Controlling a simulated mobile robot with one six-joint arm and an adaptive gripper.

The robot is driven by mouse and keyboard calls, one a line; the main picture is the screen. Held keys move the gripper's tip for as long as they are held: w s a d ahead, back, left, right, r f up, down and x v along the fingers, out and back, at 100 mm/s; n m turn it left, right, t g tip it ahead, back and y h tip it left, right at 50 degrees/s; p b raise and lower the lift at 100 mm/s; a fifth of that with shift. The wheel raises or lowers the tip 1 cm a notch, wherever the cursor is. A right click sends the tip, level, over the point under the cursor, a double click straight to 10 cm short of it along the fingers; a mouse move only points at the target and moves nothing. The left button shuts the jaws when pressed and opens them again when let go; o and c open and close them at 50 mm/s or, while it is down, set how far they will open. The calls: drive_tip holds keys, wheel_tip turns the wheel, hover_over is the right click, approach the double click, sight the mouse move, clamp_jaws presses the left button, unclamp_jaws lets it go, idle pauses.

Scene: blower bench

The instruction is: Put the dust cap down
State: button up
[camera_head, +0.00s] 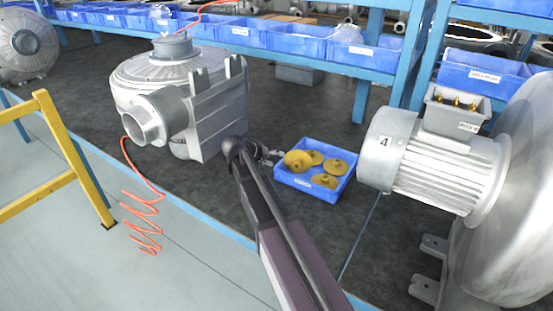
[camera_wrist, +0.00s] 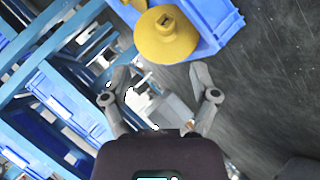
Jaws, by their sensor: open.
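Several yellow dust caps (camera_head: 298,161) lie in a small blue bin (camera_head: 345,183) on the dark bench top, to the right of the grey blower housing. In the wrist view one yellow cap with a raised knob (camera_wrist: 166,34) shows large, beside the blue bin wall (camera_wrist: 222,22). My gripper (camera_head: 276,154) is just left of the bin in the head view. In the wrist view my gripper (camera_wrist: 160,82) has its two fingers spread apart with no cap between them. My arm hides part of the bench in front of the housing.
A grey blower (camera_head: 178,95) stands left of my gripper. A motor marked 4 (camera_head: 430,160) stands right of the bin. Blue shelf bins (camera_head: 300,42) line the back. A coiled orange hose (camera_head: 142,215) hangs at the front left, near a yellow stand (camera_head: 75,160).

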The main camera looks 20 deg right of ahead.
drive_tip(key=shift+s, duration=0.1)
idle(0.4)
drive_tip(key=s+a+f+y, duration=0.1)
drive_tip(key=s+f, duration=0.1)
drive_tip(key=s, duration=0.2)
drive_tip(key=s+a+f+n+y, duration=0.1)
drive_tip(key=s+a+f+y, duration=0.1)
drive_tip(key=s, duration=0.2)
drive_tip(key=s+a+f+g+y, duration=0.1)
drive_tip(key=s+f+y, duration=0.1)
drive_tip(key=s, duration=0.3)
drive_tip(key=shift+a, duration=0.3)
drive_tip(key=s+a+y, duration=0.1)
drive_tip(key=s+a, duration=0.1)
drive_tip(key=s, duration=0.1)
drive_tip(key=s+a+f+n+y, duration=0.1)
drive_tip(key=s+a+y, duration=0.1)
drive_tip(key=s, duration=0.1)
drive_tip(key=s+a+f+n+g+y, duration=0.1)
drive_tip(key=s+a+y, duration=0.1)
drive_tip(key=s, duration=0.2)
drive_tip(key=shift+a, duration=0.15)
drive_tip(key=shift+s+a+y, duration=0.3)
drive_tip(key=shift+y, duration=0.1)
